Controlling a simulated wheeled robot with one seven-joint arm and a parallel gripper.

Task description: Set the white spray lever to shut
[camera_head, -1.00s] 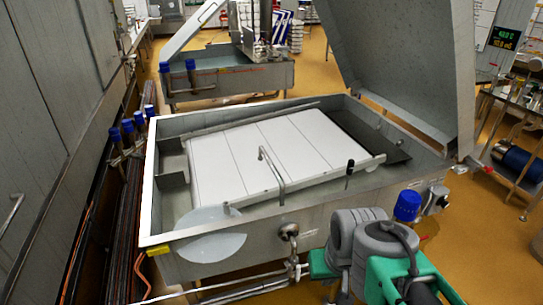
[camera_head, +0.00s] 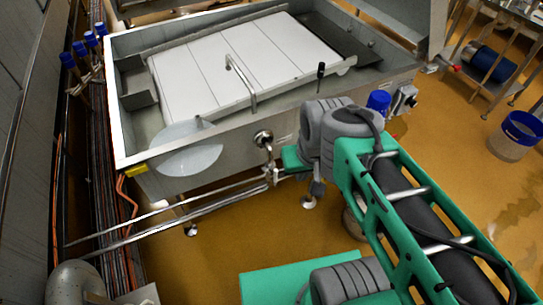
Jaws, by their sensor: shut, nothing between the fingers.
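I cannot make out a white spray lever for certain. A metal valve fitting (camera_head: 263,138) sits on the front wall of the steel vat (camera_head: 225,125), with pipework below it. My arm (camera_head: 395,190), green and grey, reaches in from the lower right to just right of this fitting and covers part of the vat front. The fingers of my gripper do not show; the arm's far end is hidden behind its own bulky links.
White boards (camera_head: 245,60) lie in the vat. Pipes (camera_head: 170,218) run low along its front. Blue-topped taps (camera_head: 80,50) stand at the left by the wall. A blue-rimmed bucket (camera_head: 516,138) stands at the right. The orange floor (camera_head: 210,255) in front is partly clear.

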